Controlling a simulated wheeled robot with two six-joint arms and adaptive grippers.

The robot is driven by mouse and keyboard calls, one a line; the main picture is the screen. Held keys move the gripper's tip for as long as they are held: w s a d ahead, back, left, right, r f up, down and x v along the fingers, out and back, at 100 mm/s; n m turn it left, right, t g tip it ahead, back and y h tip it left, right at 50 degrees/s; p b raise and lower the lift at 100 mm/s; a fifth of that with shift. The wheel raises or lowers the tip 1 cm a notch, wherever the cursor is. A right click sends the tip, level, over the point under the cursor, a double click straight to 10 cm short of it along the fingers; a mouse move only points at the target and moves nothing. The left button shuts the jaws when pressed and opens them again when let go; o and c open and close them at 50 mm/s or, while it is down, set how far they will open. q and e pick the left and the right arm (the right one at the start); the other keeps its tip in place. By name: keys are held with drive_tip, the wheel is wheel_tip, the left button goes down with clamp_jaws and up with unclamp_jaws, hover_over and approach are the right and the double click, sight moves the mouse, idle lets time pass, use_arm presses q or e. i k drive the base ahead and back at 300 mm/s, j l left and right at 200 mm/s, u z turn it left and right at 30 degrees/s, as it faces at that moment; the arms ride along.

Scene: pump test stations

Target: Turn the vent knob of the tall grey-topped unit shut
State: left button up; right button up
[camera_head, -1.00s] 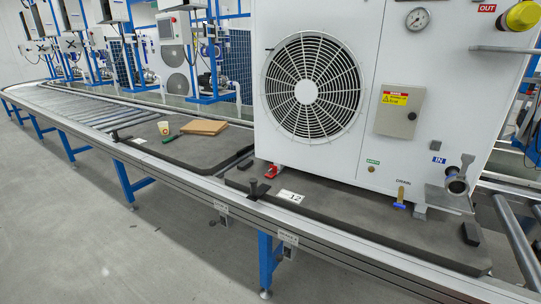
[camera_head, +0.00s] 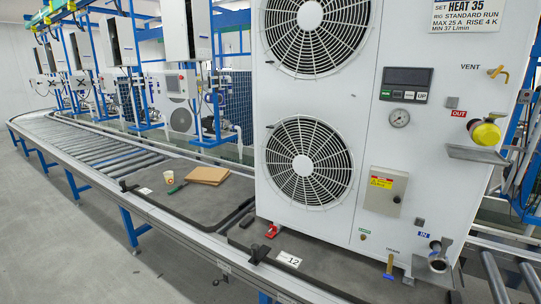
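The tall white unit (camera_head: 336,190) stands on the conveyor at the right, with two round fan grilles on its front. Its top lies above the picture, so the top's colour does not show. The small brass vent knob (camera_head: 499,74) is at the upper right of its front, beside the printed word VENT. It is too small to tell how far it is turned. Neither of my grippers is in view.
A yellow-capped OUT port (camera_head: 486,133) with a grey bracket (camera_head: 478,153) sticks out below the knob. A display panel (camera_head: 406,84) and a gauge (camera_head: 399,118) are to its left. The IN port (camera_head: 438,261) is lower down. The roller conveyor (camera_head: 85,150) runs left.

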sight(495, 72)
drive_tip(key=z, duration=1.35)
